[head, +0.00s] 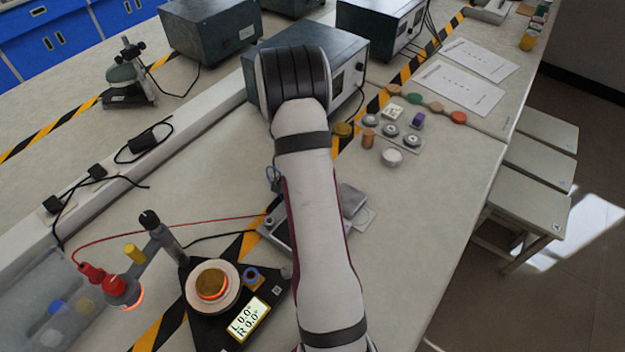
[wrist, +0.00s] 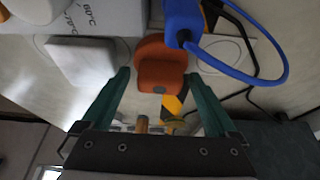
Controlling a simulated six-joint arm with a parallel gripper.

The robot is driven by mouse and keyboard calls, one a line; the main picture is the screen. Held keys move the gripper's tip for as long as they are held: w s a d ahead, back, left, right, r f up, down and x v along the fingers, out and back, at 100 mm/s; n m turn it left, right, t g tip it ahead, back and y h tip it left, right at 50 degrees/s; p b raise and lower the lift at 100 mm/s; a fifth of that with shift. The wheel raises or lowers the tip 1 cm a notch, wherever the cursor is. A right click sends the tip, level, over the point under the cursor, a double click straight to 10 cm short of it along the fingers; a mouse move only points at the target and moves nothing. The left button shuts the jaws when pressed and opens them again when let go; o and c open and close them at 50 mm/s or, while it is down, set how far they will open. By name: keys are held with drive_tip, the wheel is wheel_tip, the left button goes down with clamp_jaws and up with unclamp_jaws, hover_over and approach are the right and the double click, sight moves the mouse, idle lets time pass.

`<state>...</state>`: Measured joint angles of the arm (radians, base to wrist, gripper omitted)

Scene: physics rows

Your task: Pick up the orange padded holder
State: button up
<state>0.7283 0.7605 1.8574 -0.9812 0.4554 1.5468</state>
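The orange padded holder (wrist: 161,72) shows in the upper middle of the wrist view, with a rounded back and a thick front part. My gripper (wrist: 157,75) is open, its two green fingers spread wide. In that picture the holder appears between the fingertips; I cannot tell how far beyond them it is. Nothing is held. In the head view my arm hides the gripper, and I cannot make out the holder there.
In the wrist view a blue plug-like object (wrist: 183,22) with a looping blue cable is close right of the holder. A white block with temperature markings (wrist: 95,14) is at upper left. In the head view, grey instrument boxes (head: 210,30) and small parts (head: 391,156) surround my arm.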

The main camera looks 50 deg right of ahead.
drive_tip(key=c, duration=1)
wheel_tip(320, 180, up, 4)
drive_tip(key=shift+s+r, duration=0.1)
drive_tip(key=shift+r, duration=0.15)
drive_tip(key=s+r, duration=0.2)
drive_tip(key=s, duration=0.1)
drive_tip(key=s+d+r, duration=0.1)
drive_tip(key=s+r, duration=0.1)
drive_tip(key=s, duration=0.2)
drive_tip(key=s+r, duration=0.2)
drive_tip(key=s, duration=0.2)
drive_tip(key=shift+s+d+r, duration=0.2)
drive_tip(key=shift+d+r, duration=0.1)
drive_tip(key=shift+d, duration=0.1)
